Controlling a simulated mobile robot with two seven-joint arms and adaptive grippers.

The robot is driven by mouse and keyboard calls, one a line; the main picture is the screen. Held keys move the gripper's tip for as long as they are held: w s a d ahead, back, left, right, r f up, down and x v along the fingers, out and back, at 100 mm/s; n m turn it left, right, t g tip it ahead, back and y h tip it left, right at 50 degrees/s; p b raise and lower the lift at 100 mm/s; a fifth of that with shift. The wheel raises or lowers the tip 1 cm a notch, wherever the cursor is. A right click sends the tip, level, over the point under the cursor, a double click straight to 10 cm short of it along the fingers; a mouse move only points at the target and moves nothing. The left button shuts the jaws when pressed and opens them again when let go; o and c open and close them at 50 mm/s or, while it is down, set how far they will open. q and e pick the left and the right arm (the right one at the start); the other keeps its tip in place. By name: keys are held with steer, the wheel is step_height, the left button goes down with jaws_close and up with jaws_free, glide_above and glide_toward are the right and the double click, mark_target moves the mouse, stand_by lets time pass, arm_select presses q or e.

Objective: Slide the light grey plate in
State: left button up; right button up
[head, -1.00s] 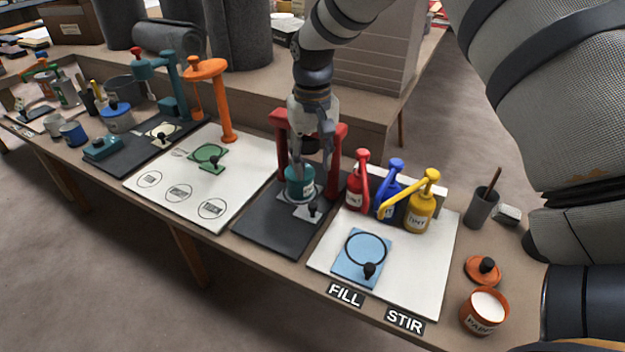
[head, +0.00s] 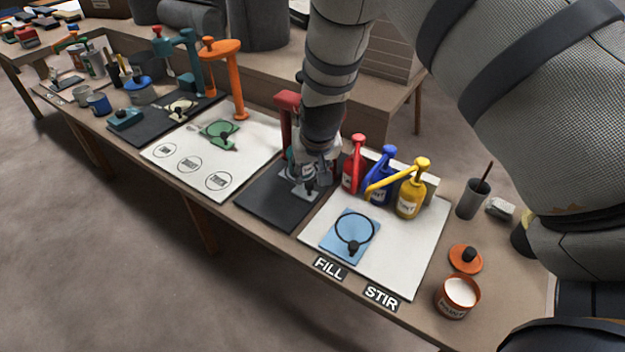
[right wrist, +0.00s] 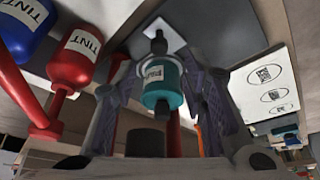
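The light grey plate (head: 292,189) with its black knob (head: 311,185) lies on the dark mat (head: 265,202) at the front of the red stand (head: 287,110). In the right wrist view the plate (right wrist: 166,30) and its upright knob (right wrist: 158,42) are just beyond a teal tin (right wrist: 163,84). My right gripper (head: 312,178) is low over the stand and hides most of the tin in the head view. In the right wrist view its fingers (right wrist: 164,72) are spread on either side of the tin, apart from the knob. My left gripper is not in view.
Red (head: 353,168), blue (head: 381,180) and yellow (head: 410,195) tint pumps stand close on the right. A blue plate (head: 340,240) lies on the white board in front. An orange stand (head: 228,80) is to the left. An orange paint tin (head: 458,297) stands near the right end.

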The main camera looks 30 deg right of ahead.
mark_target(309, 183)
steer(key=x, duration=0.4)
steer(key=b+x, duration=0.1)
steer(key=x, duration=0.1)
steer(key=shift+s+f, duration=0.2)
steer(key=shift+w+f, duration=0.3)
steer(key=shift+f, duration=0.1)
steer(key=shift+d+r, duration=0.1)
steer(key=shift+c, duration=0.6)
jaws_close()
